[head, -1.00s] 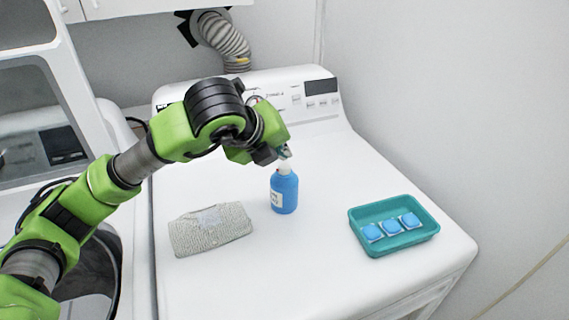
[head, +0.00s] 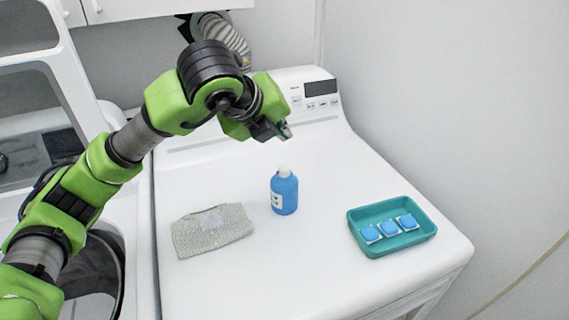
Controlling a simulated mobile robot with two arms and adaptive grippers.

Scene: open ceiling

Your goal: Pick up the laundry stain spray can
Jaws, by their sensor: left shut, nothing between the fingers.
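A blue bottle-shaped can (head: 284,194) with a white cap and a pale label stands upright on the white machine top (head: 310,262). It looks like the laundry stain spray can, but the label is too small to read. My left gripper (head: 287,132) is above the can's cap, with a clear gap between them. Its fingers are shut and hold nothing. My right gripper is not in view.
A folded grey knit cloth (head: 212,231) lies left of the can. A teal tray (head: 408,246) with blue-and-white pods sits at the right. The control panel (head: 315,95) rises at the back, and a wall borders the right side.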

